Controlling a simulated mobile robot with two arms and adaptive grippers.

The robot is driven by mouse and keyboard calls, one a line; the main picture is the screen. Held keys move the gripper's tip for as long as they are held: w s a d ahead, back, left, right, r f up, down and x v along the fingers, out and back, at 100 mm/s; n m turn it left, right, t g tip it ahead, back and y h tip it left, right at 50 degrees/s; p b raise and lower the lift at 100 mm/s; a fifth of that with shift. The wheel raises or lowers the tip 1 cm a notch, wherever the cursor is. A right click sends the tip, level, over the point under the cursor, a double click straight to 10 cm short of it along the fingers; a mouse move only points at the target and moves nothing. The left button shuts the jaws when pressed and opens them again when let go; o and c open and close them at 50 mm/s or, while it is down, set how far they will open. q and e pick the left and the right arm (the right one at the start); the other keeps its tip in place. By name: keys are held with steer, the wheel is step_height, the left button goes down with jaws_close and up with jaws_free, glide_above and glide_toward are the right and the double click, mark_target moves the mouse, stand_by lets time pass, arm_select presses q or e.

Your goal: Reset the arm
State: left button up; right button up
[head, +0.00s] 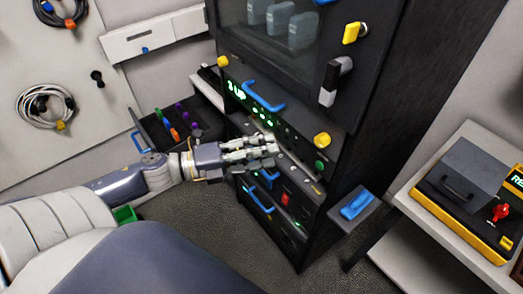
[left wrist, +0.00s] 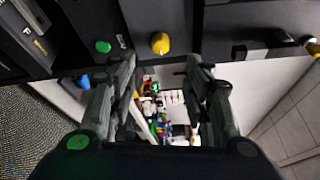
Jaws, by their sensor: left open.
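My left arm comes in from the left in the head view. My left gripper (head: 250,152) is open and empty, with its fingers spread in front of the dark equipment cabinet (head: 375,120). In the left wrist view the gripper's (left wrist: 165,100) two fingers stand apart with nothing between them. Beyond them in that view, the dark front with a yellow knob (left wrist: 160,43) and a green button (left wrist: 103,46) runs across the top. My right gripper is not in view.
An open drawer (head: 150,135) with coloured items stands left of the cabinet. Coiled cables (head: 45,105) hang on the wall panel. A blue-handled piece (head: 356,206) juts out at the cabinet's lower right. A yellow and black box (head: 465,195) sits on a shelf at right.

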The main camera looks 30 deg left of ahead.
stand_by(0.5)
arm_select(q)
steer(key=w+a+f+n+t+y+b, duration=0.1)
steer(key=a+f+n+y, duration=0.35)
steer(key=a+f, duration=0.4)
steer(key=w+a+f+n+y, duration=0.1)
steer(key=a+f+n+y, duration=0.4)
steer(key=f, duration=0.6)
steer(key=s+a+f+n+g+y, duration=0.1)
steer(key=s+a+f+n, duration=0.2)
steer(key=f, duration=0.6)
steer(key=s+a+f+n+g+y, duration=0.1)
steer(key=s+f+n+g, duration=0.15)
steer(key=f+n, duration=0.45)
steer(key=s+d+f+n+g+y+b, duration=0.1)
steer(key=s+d+f+n+g, duration=0.15)
steer(key=s+f, duration=0.65)
steer(key=s+d+f+n+g+b, duration=0.15)
steer(key=s+d+f, duration=0.25)
steer(key=s+f, duration=0.55)
steer(key=s+d+f+n+g, duration=0.3)
steer(key=s+d+f+g, duration=0.2)
steer(key=s+d+f, duration=0.5)
steer(key=shift+s+d+f+h, duration=0.2)
steer(key=shift+s+d+h, duration=0.15)
steer(key=shift+s+d, duration=0.7)
steer(key=shift+s+a+g, duration=0.15)
steer(key=shift+a+g, duration=0.1)
